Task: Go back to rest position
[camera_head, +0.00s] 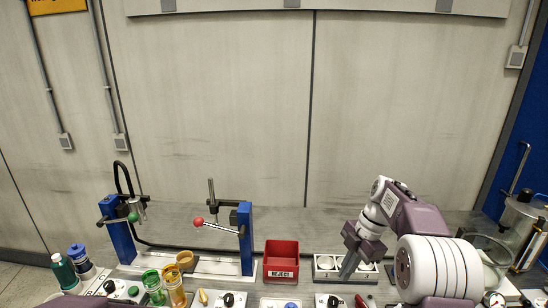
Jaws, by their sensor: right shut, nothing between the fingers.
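My right gripper (347,272) points down in front of a pale tray (371,275) with round white pieces, right of centre. Its fingers are together with nothing between them. They overlap the tray in the picture, and I cannot tell whether they touch it. My right arm reaches in from the lower right and hides part of the bench. My left gripper is not in view; only a bit of purple arm shows at the bottom left edge.
A red REJECT bin (281,262) stands left of the tray. A blue-posted rig (246,238) with a red-knobbed lever stands further left. Bottles (64,270) and jars (154,287) crowd the left front. A metal-and-glass vessel (519,222) stands far right.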

